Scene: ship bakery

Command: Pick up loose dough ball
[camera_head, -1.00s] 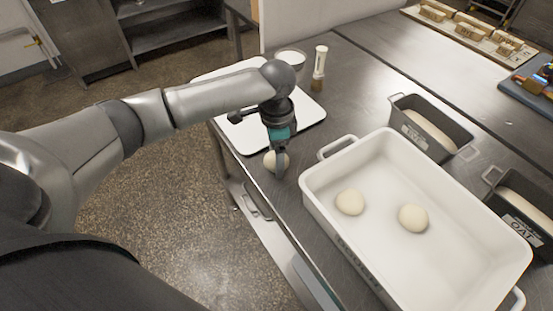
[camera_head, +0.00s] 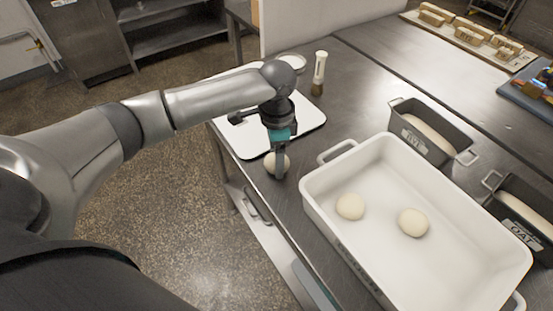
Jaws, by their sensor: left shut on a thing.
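The loose dough ball (camera_head: 270,165) is pale and round. It is at the near left edge of the steel table, beside the white tub. My left gripper (camera_head: 279,170) points down over it and is shut on it; a finger covers part of the ball. I cannot tell whether the ball touches the table. Two more dough balls lie inside the tub, one on the left (camera_head: 350,206) and one on the right (camera_head: 413,222). My right gripper is not in view.
The deep white tub (camera_head: 345,243) fills the table's right front. Loaf tins (camera_head: 440,152) stand behind the tub. Bare table (camera_head: 365,75) shows at the back.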

